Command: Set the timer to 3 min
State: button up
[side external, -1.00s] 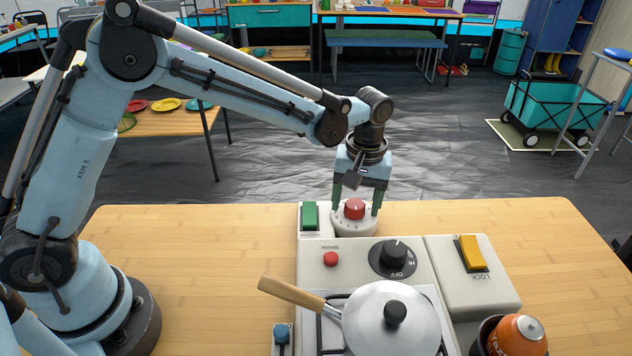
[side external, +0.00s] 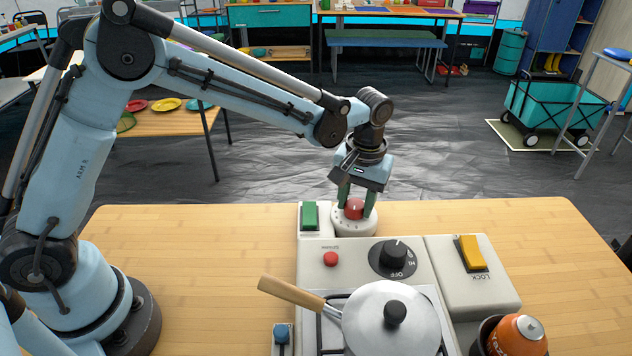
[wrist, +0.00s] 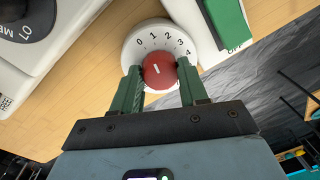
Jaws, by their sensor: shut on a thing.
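The timer is a round white dial (side external: 341,223) with a red knob (side external: 355,208), at the far edge of the stove unit. In the wrist view the dial (wrist: 130,55) shows the numbers 0 to 4 in an arc above the knob (wrist: 166,76). The knob's short white mark points up and slightly left, roughly toward 0 to 1; its exact reading is hard to tell. My gripper (side external: 357,205) points down over the timer. In the wrist view its green fingers (wrist: 158,66) are shut on the knob, one on each side.
A green switch (side external: 310,216) stands close left of the timer. A black stove knob (side external: 394,258), red button (side external: 330,259) and yellow lock switch (side external: 471,253) are nearer the camera. A lidded pan (side external: 372,325) sits on the stove. The wooden table (side external: 200,250) is clear at left.

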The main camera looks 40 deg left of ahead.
aim_at(355, 207)
jog(key=m, duration=0.6)
jog(key=shift+m, duration=0.3)
jog(key=m, duration=0.5)
jog(key=shift+m+t, duration=0.3)
jog(key=shift+m, duration=0.1)
jog(key=o, duration=1.1)
jog(key=shift+c, duration=0.2)
jog(key=shift+r, duration=0.1)
notch_tip(355, 207, up, 12)
jog(key=shift+s+d, duration=0.2)
jog(key=shift+s, duration=0.1)
